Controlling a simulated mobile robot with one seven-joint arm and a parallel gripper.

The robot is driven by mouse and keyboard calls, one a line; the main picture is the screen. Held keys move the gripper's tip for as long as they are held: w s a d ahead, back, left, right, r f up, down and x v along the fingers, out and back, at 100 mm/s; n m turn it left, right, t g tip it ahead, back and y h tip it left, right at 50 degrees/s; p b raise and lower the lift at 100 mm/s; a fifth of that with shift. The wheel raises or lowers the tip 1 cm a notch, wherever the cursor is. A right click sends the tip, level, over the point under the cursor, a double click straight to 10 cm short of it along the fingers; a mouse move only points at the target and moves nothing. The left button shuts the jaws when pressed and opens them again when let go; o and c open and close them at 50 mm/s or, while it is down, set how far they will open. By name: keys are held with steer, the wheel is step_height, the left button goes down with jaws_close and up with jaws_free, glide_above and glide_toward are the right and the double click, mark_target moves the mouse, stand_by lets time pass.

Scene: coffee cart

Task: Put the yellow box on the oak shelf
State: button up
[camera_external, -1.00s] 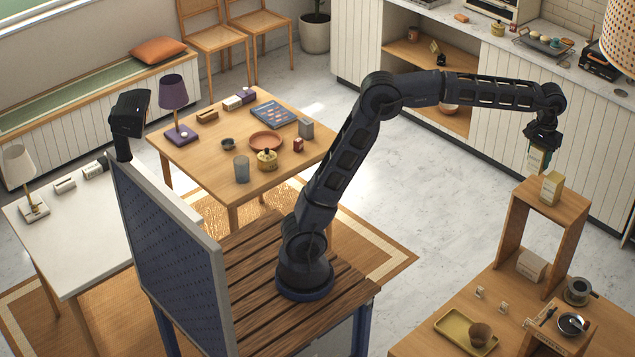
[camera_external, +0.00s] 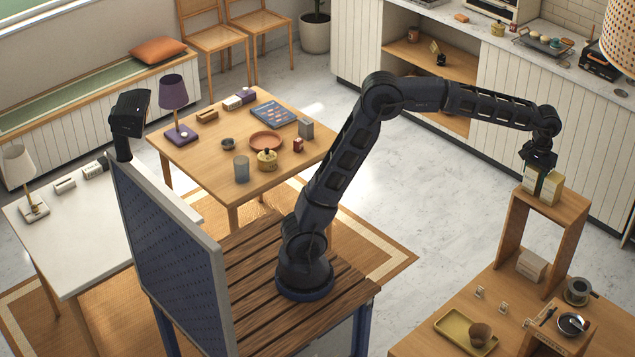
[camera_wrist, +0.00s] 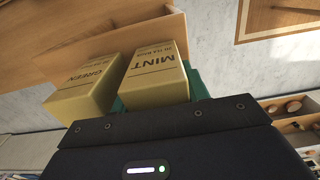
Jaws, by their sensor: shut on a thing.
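My gripper (camera_external: 537,166) is shut on a yellow box (camera_external: 531,181) and holds it upright at the top of the oak shelf (camera_external: 572,206). In the wrist view, the held box reads MINT (camera_wrist: 155,75) and sits between my green fingertips. A similar yellow box (camera_external: 551,189), which reads GREEN in the wrist view (camera_wrist: 85,90), stands on the shelf top close beside it. The shelf's wood also shows in the wrist view (camera_wrist: 90,35). I cannot tell whether the held box's bottom touches the shelf.
The shelf stands on a wooden cart top (camera_external: 440,335). A pale box (camera_external: 532,265) sits inside the shelf. Bare shelf top lies right of the boxes.

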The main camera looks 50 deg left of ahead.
steer(key=shift+f, duration=0.1)
steer(key=o, duration=0.7)
